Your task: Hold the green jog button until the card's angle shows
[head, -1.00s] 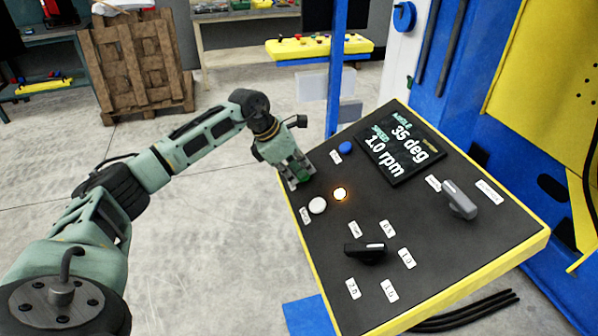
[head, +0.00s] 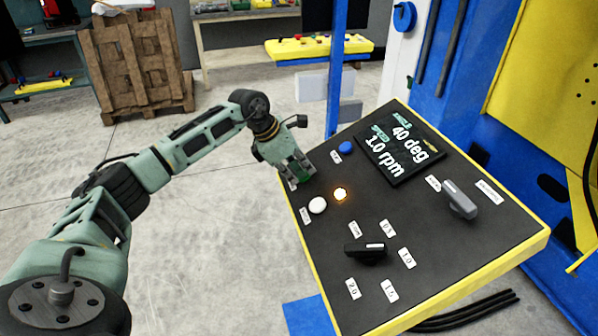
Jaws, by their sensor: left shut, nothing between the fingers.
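The control panel (head: 330,262) is a dark sloped board with a yellow rim. Its display (head: 401,146) reads an angle of 40 deg and a speed of 1.0 rpm. My left gripper (head: 300,182) is shut and empty, with its fingertips at the panel's upper left edge. The green jog button (head: 306,178) shows only in part at the fingertips, which seem to be on it; how far it is pressed is hidden. A small lamp (head: 340,194) beside it glows orange. No card with an angle is in view. My right gripper is not in view.
A white button (head: 318,205) and a blue button (head: 345,147) sit close to my left gripper. A black knob (head: 366,252) and a grey switch (head: 460,200) stand up from the panel. A blue post (head: 337,70) rises behind it. The floor at left is clear.

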